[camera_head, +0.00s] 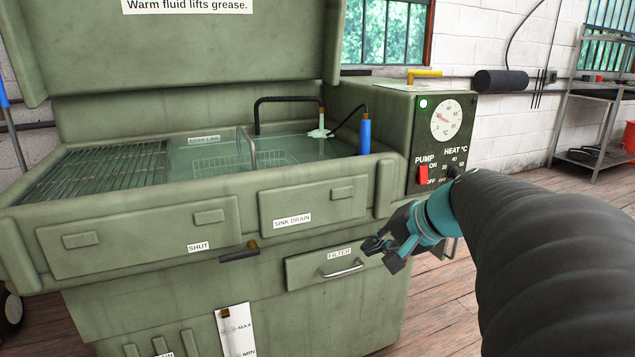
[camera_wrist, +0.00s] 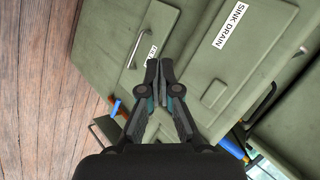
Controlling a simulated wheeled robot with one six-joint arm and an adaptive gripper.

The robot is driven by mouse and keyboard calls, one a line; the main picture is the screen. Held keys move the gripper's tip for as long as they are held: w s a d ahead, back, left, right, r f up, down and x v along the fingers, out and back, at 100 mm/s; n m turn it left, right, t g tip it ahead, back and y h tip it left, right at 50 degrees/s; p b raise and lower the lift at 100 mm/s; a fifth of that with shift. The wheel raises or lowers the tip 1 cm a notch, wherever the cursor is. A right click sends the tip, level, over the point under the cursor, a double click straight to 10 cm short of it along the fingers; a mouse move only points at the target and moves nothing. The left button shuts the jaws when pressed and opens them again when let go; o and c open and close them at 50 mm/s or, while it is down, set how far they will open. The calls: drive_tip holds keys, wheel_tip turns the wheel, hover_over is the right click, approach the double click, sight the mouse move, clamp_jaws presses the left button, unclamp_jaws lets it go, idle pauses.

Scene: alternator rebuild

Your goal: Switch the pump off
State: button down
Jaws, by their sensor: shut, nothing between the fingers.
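The red pump switch (camera_head: 423,175) sits under the PUMP label on the dark control panel (camera_head: 412,150), at the right end of the green parts washer. ON is marked above and OFF below, beside the switch. I cannot tell for sure which way it is set. My gripper (camera_head: 374,252) is shut and empty, in front of the washer near the FILTER drawer (camera_head: 315,268), below and left of the switch. In the wrist view my gripper (camera_wrist: 158,72) points at the green front by the drawer handle. I cannot make out the switch there.
A temperature dial (camera_head: 446,120) and heat knob (camera_head: 453,172) are on the same panel. The washer basin (camera_head: 300,150) holds fluid, a black spout and a blue-handled brush (camera_head: 365,134). Wooden floor (camera_head: 560,190) is open there.

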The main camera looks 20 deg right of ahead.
sight(428, 183)
drive_tip(key=d+r+m+t+h, duration=0.1)
drive_tip(key=d+r+m+t, duration=0.2)
drive_tip(key=d, duration=1)
drive_tip(key=w+d+r+m+t+h+b, duration=0.1)
drive_tip(key=d+r+m+t+h, duration=0.1)
drive_tip(key=d, duration=1.1)
drive_tip(key=shift+r+m+t, duration=0.4)
drive_tip(key=shift+m+t, duration=0.4)
drive_tip(key=shift+m, duration=0.3)
drive_tip(key=shift+w, duration=0.2)
drive_tip(key=x, duration=1.4)
drive_tip(key=shift+s+a+p, duration=0.1)
drive_tip(key=shift+p, duration=0.2)
drive_tip(key=shift+f, duration=0.1)
